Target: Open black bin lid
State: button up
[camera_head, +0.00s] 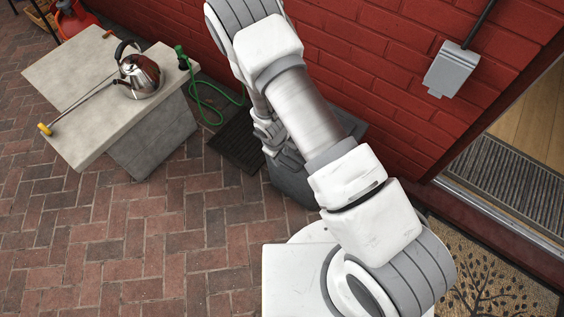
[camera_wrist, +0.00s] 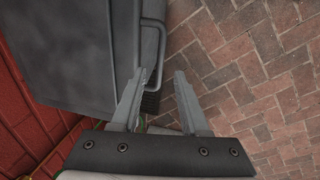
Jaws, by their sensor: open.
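The black bin shows as a dark grey box (camera_head: 290,185) against the red wall in the head view, largely hidden behind my arm. In the wrist view its flat lid (camera_wrist: 75,50) fills the upper left. A bar handle (camera_wrist: 161,45) runs along the lid's right edge. My gripper (camera_wrist: 161,74) is open, and the lower end of the handle appears between its two fingertips. I cannot tell whether either finger touches it. In the head view my gripper (camera_head: 268,130) is beside the bin, partly hidden by my arm.
A stone counter (camera_head: 75,140) at the left bears a steel kettle (camera_head: 138,76) and a yellow-tipped rod (camera_head: 80,108). A green hose (camera_head: 205,105) hangs beside it. A dark mat (camera_head: 237,145) lies left of the bin. Brick paving (camera_head: 150,240) in front is clear. A doorway is at the right.

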aim_at(283, 163)
jog(key=shift+w+d+f+b, duration=0.1)
jog(key=shift+f+b, duration=0.05)
jog(key=shift+f, duration=0.6)
jog(key=shift+w+d+f+b, duration=0.1)
jog(key=shift+w+f, duration=0.05)
jog(key=shift+f, duration=0.65)
jog(key=shift+w+d+f+b, duration=0.1)
jog(key=shift+f+b, duration=0.05)
jog(key=shift+f, duration=0.6)
grip_shut()
